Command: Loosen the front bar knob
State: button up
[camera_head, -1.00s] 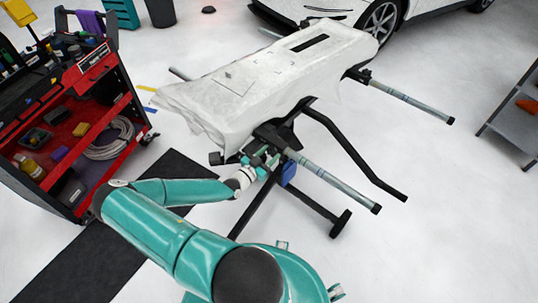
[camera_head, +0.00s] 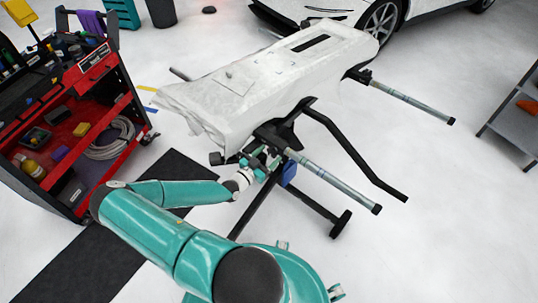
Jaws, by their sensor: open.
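A black stand holds a panel under a white cover (camera_head: 240,85). The front bar (camera_head: 335,182) is a grey tube with a black end cap, sticking out of the stand's near side toward the lower right. My gripper (camera_head: 270,158) is at the inner end of this bar, under the cover's near edge. It is open and small in the picture. The front bar knob cannot be made out clearly; it is hidden by or merges with my gripper and the dark bracket. Whether the fingers touch it cannot be told.
A second bar (camera_head: 410,100) sticks out farther back, and a bent black handle (camera_head: 355,155) lies right of my gripper. A blue box (camera_head: 288,173) hangs just below it. A red tool cart (camera_head: 75,120) stands left.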

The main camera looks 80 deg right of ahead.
jog(key=v, duration=1.3)
jog(key=shift+w+r, duration=0.1)
jog(key=shift+r, duration=0.05)
jog(key=w+a+r+m+t+y, duration=0.1)
jog(key=w+a+r+m+y, duration=0.4)
jog(key=w+a+r+m, duration=0.65)
jog(key=w+a+r+m+t+y, duration=0.25)
jog(key=a+r+m+y, duration=0.45)
jog(key=m, duration=1)
jog(key=s+a+r+m+t+y, duration=0.2)
jog(key=a+r+m+t, duration=0.3)
jog(key=a+r+m, duration=0.5)
jog(key=s+a+r+m+t+y, duration=0.2)
jog(key=a+r+m+t, duration=0.2)
jog(key=a+r+m, duration=0.5)
notch_tip(320, 180, up, 5)
jog(key=shift+a+f+m+t, duration=0.1)
jog(key=shift+a+m+t, duration=0.25)
jog(key=shift+a, duration=0.85)
jog(key=c, duration=0.6)
jog(key=shift+d, duration=0.1)
jog(key=shift+c, duration=0.2)
